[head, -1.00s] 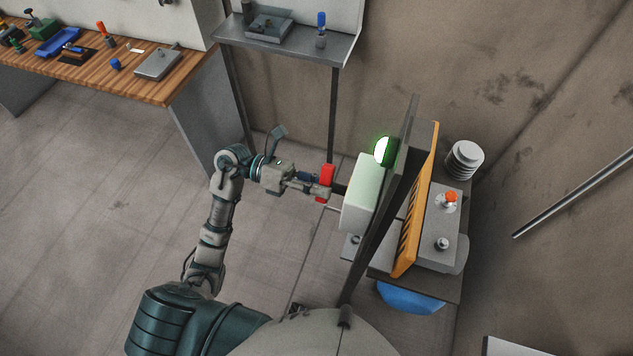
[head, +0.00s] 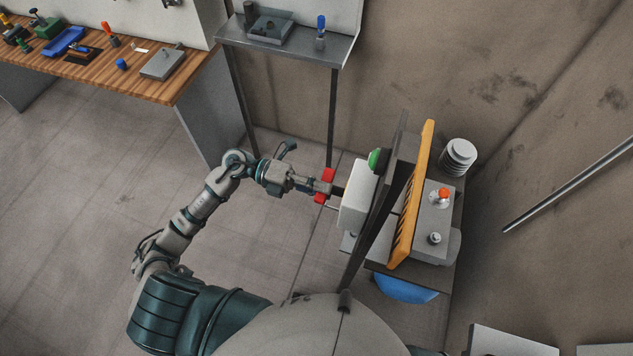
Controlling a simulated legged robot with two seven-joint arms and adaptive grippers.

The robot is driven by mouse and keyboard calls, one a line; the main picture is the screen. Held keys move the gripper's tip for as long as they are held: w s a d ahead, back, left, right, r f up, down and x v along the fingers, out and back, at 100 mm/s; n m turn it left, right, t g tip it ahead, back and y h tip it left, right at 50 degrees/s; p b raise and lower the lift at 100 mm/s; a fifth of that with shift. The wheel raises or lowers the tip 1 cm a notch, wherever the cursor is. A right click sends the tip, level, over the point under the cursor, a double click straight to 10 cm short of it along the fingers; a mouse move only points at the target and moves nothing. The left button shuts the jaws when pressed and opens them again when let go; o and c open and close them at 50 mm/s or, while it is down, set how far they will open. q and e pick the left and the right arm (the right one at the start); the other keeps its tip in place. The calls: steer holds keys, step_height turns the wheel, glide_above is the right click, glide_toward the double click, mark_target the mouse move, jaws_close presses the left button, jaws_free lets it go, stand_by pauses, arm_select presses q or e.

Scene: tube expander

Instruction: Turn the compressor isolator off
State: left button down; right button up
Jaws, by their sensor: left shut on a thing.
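The compressor isolator is a white box (head: 357,196) on the side of a dark upright panel (head: 392,184), with a red handle (head: 328,174) facing left. My left gripper (head: 325,187) is shut on the red handle, its fingers across the handle's middle. Red shows above and below the fingers; the middle is hidden. A round green lamp (head: 378,160) above the box is unlit. My right gripper is not in view.
Behind the panel stand an orange finned part (head: 412,195) and a grey unit with an orange-red knob (head: 443,195). A metal shelf (head: 285,44) and a wooden bench (head: 110,72) are further back. The floor left of my arm is clear.

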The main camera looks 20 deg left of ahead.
arm_select(q)
steer(key=shift+f+n+p, duration=0.1)
steer(key=shift+n+p, duration=0.4)
steer(key=shift+n, duration=0.2)
steer(key=c, duration=1.2)
jaws_free()
steer(key=shift+d, duration=0.1)
steer(key=shift+o, duration=1)
steer(key=shift+w+d, duration=0.2)
steer(key=shift+d, duration=0.15)
steer(key=a, duration=1.2)
steer(key=shift+w, duration=0.3)
